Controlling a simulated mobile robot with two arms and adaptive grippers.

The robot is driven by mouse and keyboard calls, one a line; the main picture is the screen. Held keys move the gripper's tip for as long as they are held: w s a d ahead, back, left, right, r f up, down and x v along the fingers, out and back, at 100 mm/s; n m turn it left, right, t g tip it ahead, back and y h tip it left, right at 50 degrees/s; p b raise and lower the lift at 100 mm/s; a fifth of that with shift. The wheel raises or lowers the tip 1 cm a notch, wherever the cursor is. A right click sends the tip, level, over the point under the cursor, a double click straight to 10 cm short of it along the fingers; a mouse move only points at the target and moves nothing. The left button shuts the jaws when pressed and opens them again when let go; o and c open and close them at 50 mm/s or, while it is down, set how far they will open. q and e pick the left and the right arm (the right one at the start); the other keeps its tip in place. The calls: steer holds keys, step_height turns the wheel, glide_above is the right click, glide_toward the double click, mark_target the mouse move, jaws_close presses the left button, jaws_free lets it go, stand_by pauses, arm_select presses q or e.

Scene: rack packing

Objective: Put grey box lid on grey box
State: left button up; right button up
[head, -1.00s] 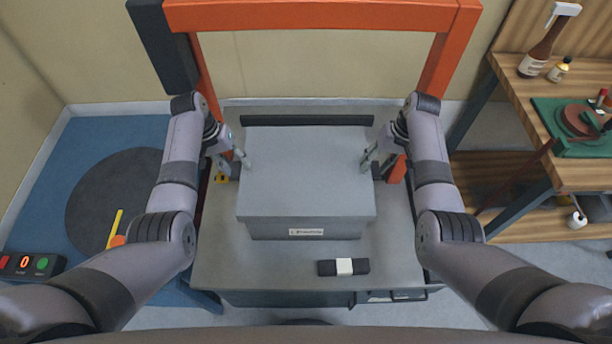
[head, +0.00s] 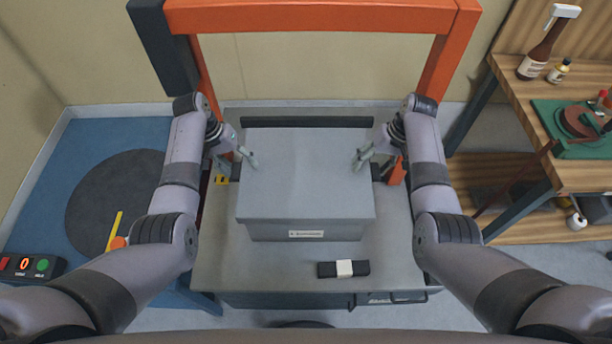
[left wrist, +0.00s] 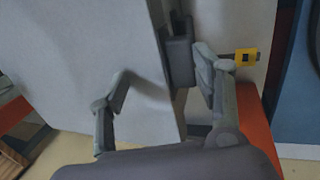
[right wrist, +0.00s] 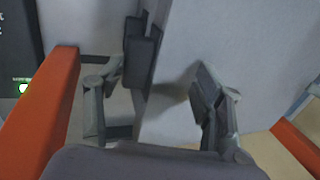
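The grey box lid (head: 306,175) lies flat on top of the grey box (head: 270,231), covering its opening; no gap shows along the front edge. The box's front face with a white label shows below the lid. My left gripper (head: 240,166) is at the lid's left edge, and my right gripper (head: 370,165) at its right edge. In the left wrist view, the left gripper (left wrist: 162,75) has its fingers spread, one over the lid and one outside the edge. In the right wrist view, the right gripper (right wrist: 160,82) is spread the same way. Neither visibly clamps the lid.
The box stands on a grey table (head: 225,270) under an orange frame (head: 310,15). A black block with a white band (head: 343,268) lies in front of it. A wooden bench (head: 540,105) with bottles is at right. A button panel (head: 30,266) is at left.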

steer(key=shift+d, duration=0.1)
steer(key=shift+r, duration=0.15)
arm_select(q)
steer(key=v, duration=1.1)
steer(key=shift+r, duration=0.35)
arm_select(e)
steer(key=v, duration=1.1)
steer(key=shift+r, duration=0.35)
arm_select(q)
steer(key=shift+a, duration=0.15)
arm_select(e)
steer(key=shift+d, duration=0.15)
